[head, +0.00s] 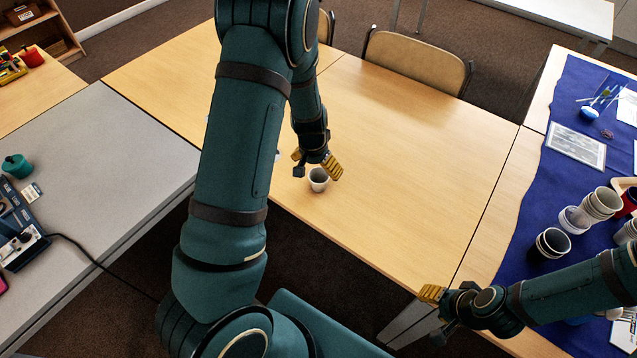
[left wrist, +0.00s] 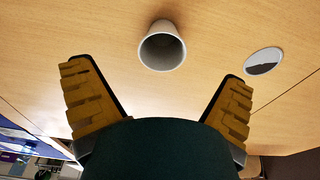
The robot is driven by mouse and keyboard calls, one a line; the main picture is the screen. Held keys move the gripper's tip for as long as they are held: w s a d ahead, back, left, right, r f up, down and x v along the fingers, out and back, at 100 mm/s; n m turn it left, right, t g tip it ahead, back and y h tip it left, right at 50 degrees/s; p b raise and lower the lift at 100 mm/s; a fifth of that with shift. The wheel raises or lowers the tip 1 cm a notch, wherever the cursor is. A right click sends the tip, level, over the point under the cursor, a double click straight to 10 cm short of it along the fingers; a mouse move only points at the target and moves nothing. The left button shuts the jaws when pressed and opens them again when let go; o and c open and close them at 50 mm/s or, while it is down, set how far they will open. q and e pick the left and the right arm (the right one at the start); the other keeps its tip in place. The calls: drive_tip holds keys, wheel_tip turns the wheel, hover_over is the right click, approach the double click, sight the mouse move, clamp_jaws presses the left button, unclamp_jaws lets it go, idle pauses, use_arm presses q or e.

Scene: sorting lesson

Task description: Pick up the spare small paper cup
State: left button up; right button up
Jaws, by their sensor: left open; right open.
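A small pale paper cup (head: 318,184) stands upright near the front edge of the middle wooden table. It also shows in the left wrist view (left wrist: 162,50), open mouth visible, just beyond the gap between the fingers. My left gripper (head: 315,163) is open, with yellow ribbed fingers, close to the cup on its far side. In the left wrist view the left gripper's fingers (left wrist: 158,90) are spread wide with nothing between them. My right gripper (head: 436,313) is open and empty at the near edge of the right table.
A white disc with a dark patch (left wrist: 263,61) lies near the cup. Stacked cups (head: 601,204) and a dark cup (head: 552,243) stand on the blue cloth (head: 530,205) at right. A grey table (head: 120,150) is at left. The middle table's right part is clear.

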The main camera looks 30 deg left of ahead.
sight(319, 178)
use_arm(q)
drive_tip(key=f, duration=0.2)
drive_tip(key=shift+w+d+f, duration=0.1)
drive_tip(key=shift+w+f, duration=0.1)
drive_tip(key=shift+f, duration=0.2)
drive_tip(key=shift+w+a+f+b, duration=0.1)
drive_tip(key=shift+w+f+b, duration=0.15)
drive_tip(key=shift+f, duration=0.6)
drive_tip(key=shift+w+a+f+b, duration=0.1)
drive_tip(key=shift+w+f+b, duration=0.15)
drive_tip(key=shift+f, duration=0.6)
drive_tip(key=shift+w+a+f+b, duration=0.15)
drive_tip(key=shift+f+b, duration=0.15)
drive_tip(key=shift+f, duration=0.55)
drive_tip(key=shift+c, duration=0.2)
drive_tip(key=c, duration=0.8)
drive_tip(key=shift+o, duration=0.2)
